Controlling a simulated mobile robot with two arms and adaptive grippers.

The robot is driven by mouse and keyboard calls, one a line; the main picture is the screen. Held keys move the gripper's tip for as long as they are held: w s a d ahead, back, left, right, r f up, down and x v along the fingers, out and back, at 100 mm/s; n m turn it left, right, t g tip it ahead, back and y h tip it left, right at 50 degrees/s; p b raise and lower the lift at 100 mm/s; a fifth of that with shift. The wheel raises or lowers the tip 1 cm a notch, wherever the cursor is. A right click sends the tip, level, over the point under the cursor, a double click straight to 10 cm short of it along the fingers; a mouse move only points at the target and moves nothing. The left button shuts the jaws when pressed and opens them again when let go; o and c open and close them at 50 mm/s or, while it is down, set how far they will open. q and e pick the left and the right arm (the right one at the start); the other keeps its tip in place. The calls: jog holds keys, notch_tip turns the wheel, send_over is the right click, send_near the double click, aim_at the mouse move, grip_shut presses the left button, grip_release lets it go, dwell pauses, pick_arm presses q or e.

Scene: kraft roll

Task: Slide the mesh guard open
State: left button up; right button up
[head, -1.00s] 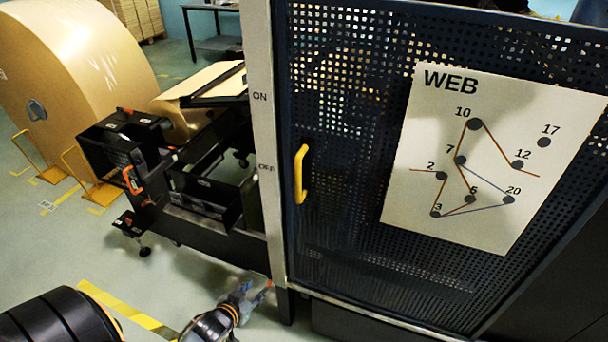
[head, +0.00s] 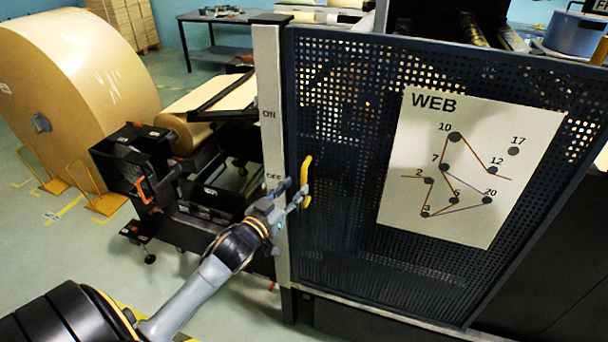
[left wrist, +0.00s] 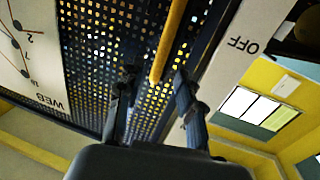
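The mesh guard (head: 345,235) is a dark perforated panel in a frame, standing beside a pale post (head: 270,110) marked ON and OFF. A yellow upright handle (head: 307,172) is fixed near the guard's left edge. My left gripper (head: 294,191) is at the handle's lower part, with its fingers apart. In the left wrist view the handle (left wrist: 168,42) runs down into the gap between the two fingertips (left wrist: 156,78), with space visible on both sides. I cannot tell whether a finger touches it. My right gripper is not in view.
A white WEB diagram sheet (head: 400,208) is on the guard. A large kraft roll (head: 75,75) and a black unwind frame (head: 125,160) stand to the left. A dark table (head: 225,18) is at the back. Open floor lies at the lower left.

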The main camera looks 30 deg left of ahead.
aim_at(302, 180)
pick_arm(q)
jog(key=w+p, duration=0.1)
jog(key=w, duration=0.4)
jog(key=shift+w+a, duration=0.1)
jog(key=shift+w, duration=0.15)
grip_shut()
